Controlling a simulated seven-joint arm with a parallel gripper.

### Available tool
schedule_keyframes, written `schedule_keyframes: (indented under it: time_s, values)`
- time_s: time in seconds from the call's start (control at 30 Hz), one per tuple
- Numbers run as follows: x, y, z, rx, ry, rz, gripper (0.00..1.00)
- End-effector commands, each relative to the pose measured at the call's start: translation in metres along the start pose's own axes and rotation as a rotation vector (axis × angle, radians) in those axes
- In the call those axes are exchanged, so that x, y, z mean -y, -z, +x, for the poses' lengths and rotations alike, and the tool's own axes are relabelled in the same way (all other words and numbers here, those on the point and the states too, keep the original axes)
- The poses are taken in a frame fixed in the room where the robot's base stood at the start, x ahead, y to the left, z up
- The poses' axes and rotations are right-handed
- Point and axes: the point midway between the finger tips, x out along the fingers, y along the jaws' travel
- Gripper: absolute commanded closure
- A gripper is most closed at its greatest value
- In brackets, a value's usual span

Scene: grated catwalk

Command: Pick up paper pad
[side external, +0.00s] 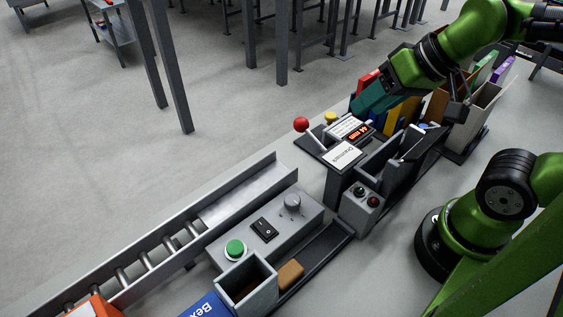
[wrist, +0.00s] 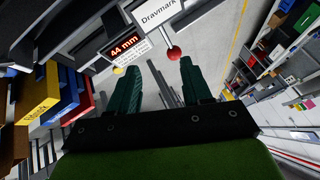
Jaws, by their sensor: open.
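My gripper (side external: 372,97) is at the upper right of the side view, its teal fingers reaching left and down past the row of upright items. In the wrist view my gripper (wrist: 160,85) has its two fingers apart, with nothing between them but the grey background. I cannot tell for sure which thing is the paper pad. A pale flat piece (side external: 418,144) leans in a dark slotted holder below my gripper in the side view. It is apart from the fingers.
A machine with a "Dravmark" plate (side external: 343,154), a 44 mm display (side external: 359,133) and a red-knobbed lever (side external: 301,124) stands left of the holder. Upright yellow (side external: 394,118) and red (side external: 368,82) items are close to my gripper. A roller track (side external: 190,236) runs lower left.

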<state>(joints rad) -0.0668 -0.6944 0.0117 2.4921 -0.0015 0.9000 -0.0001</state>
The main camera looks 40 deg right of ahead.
Motion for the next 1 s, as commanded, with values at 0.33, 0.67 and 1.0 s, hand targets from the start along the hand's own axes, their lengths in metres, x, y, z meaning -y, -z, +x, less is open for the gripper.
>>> schedule_keyframes:
  time_s: [0.33, 0.67, 1.0]
  values:
    - [0.124, -0.078, 0.061, 0.459, 0.04, -0.955, 0.51]
    - [0.177, -0.124, 0.068, 0.655, 0.18, -1.728, 0.51]
    - [0.16, -0.142, 0.098, 0.677, 0.2, -1.791, 0.51]
